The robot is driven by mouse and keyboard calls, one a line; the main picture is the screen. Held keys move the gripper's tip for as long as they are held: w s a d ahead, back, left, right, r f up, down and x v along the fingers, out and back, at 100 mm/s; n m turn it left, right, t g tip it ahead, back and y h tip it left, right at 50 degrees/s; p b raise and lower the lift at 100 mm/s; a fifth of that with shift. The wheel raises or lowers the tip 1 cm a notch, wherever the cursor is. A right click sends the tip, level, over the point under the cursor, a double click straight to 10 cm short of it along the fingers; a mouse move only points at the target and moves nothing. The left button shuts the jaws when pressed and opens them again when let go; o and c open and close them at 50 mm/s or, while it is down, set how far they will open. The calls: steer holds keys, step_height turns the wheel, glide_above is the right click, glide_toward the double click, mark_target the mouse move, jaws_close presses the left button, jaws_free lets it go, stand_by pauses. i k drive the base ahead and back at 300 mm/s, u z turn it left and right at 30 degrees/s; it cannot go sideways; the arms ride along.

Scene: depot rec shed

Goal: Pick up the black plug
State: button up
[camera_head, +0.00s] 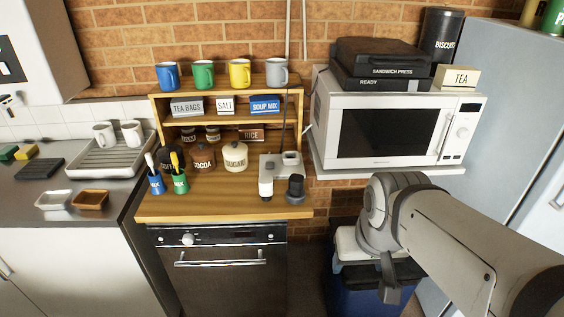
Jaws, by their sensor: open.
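The black plug (295,188) is at the front right edge of the wooden counter, at the right side of a pale socket block (281,162). A white plug (265,182) is beside it on the left. I cannot tell whether the black plug sits in the block or stands in front of it. My gripper (390,283) is at the lower right, hanging below the wrist and well apart from the plug. It is open, and only a dark part of it shows; its fingertips are hard to make out.
Sugar (235,157) and cocoa (203,158) jars and two brush cups (180,182) stand left of the plugs. A microwave (390,125) on a shelf is at the right, above my arm. A blue bin (350,296) is below. A dark oven (222,268) is under the counter.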

mark_target(296, 181)
steer(key=u, duration=0.2)
steer(key=i, duration=1)
steer(key=z, duration=0.45)
steer(key=k, duration=0.95)
steer(key=u, duration=0.25)
steer(key=i, duration=1)
steer(key=u, duration=0.05)
